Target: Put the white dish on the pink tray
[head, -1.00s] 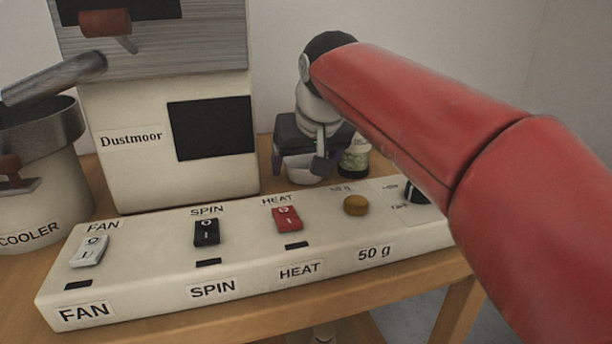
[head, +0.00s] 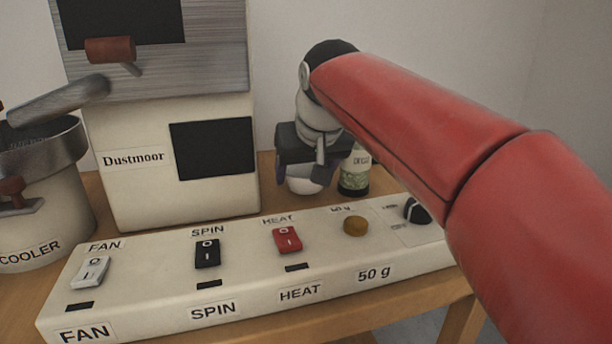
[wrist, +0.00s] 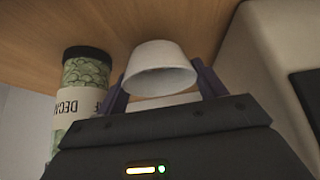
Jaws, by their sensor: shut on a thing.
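The white dish (head: 306,183) shows below my gripper in the head view, behind the control panel and right of the Dustmoor machine. In the wrist view the dish (wrist: 160,66) sits between the two purple fingers. My gripper (head: 312,172) is shut on the dish. My gripper also shows in the wrist view (wrist: 160,88). The gripper body and arm hide part of the dish in the head view. Whether the dish touches the table is hard to tell. No pink tray shows in these frames.
A green jar labelled DECAF (head: 354,178) stands just right of the dish. The Dustmoor machine (head: 180,160) stands to the left. The long control panel (head: 250,268) with switches lies in front. The cooler (head: 40,200) is at the far left. The wooden table (head: 350,298) lies beneath.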

